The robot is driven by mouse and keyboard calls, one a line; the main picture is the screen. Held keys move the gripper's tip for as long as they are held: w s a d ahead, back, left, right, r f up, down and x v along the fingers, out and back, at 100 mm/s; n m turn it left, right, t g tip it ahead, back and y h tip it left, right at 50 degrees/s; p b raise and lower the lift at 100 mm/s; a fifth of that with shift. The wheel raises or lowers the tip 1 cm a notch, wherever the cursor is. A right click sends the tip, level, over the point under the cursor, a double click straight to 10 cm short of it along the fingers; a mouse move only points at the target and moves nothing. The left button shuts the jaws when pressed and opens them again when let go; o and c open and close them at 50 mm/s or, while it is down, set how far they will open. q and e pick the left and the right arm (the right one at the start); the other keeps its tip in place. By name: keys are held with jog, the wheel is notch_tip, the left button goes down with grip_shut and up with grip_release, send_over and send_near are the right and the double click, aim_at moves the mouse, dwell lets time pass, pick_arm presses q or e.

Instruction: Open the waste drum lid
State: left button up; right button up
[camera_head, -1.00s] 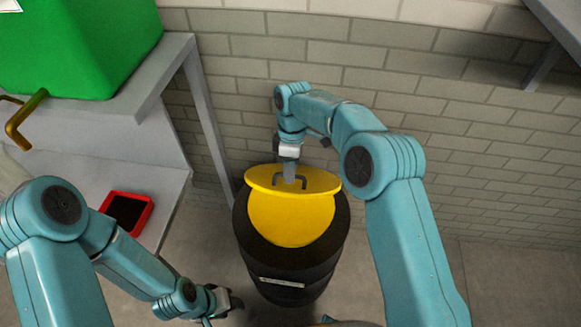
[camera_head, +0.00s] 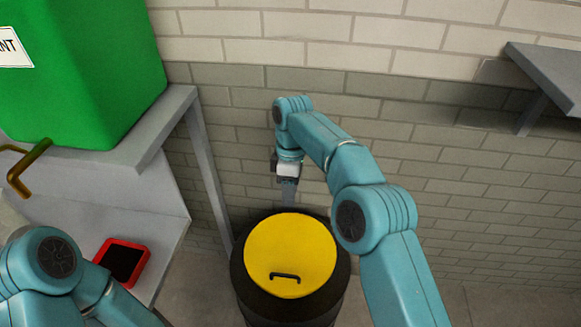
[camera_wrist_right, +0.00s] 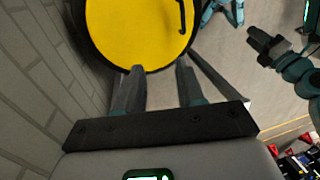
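The black waste drum (camera_head: 241,287) stands near the brick wall. Its round yellow lid (camera_head: 290,240) lies flat on top, with the dark handle (camera_head: 285,276) on the near side. My right gripper (camera_head: 289,200) points down behind the lid's far edge, away from the handle. In the right wrist view its two fingers (camera_wrist_right: 160,68) are apart with nothing between them; the lid (camera_wrist_right: 135,35) is just beyond the tips and the handle (camera_wrist_right: 182,17) is farther away. My left gripper (camera_wrist_right: 265,45) shows only in the wrist view, off to the right; its opening is unclear.
A green container (camera_head: 85,75) stands on a grey bench (camera_head: 165,115) at left, with a brass pipe (camera_head: 25,170) below it. A red-rimmed tray (camera_head: 122,262) is on the lower shelf. A grey shelf (camera_head: 550,75) juts out at upper right. Floor right of the drum is clear.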

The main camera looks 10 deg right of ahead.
notch_tip(320, 180, up, 8)
jog(key=w+p, duration=0.1)
jog(key=p, duration=0.5)
jog(key=shift+w+d+f, duration=0.2)
jog(key=shift+f, duration=0.05)
jog(key=s+f+m+y, duration=0.1)
jog(key=s+f+m, duration=0.2)
jog(key=f, duration=0.7)
jog(key=s+f+m+y, duration=0.1)
jog(key=s+f+m, duration=0.15)
jog(key=f, duration=0.75)
jog(key=s+d+f+m, duration=0.1)
jog(key=s+f+m, duration=0.1)
jog(key=s, duration=0.6)
jog(key=s+f+m+t, duration=0.1)
jog(key=s+f+m, duration=0.1)
jog(key=s+m, duration=0.3)
jog(key=s+d+f+m+t+y, duration=0.1)
jog(key=s+m, duration=0.3)
jog(key=s, duration=0.9)
jog(key=shift+d+f, duration=0.35)
jog(key=shift+f, duration=0.05)
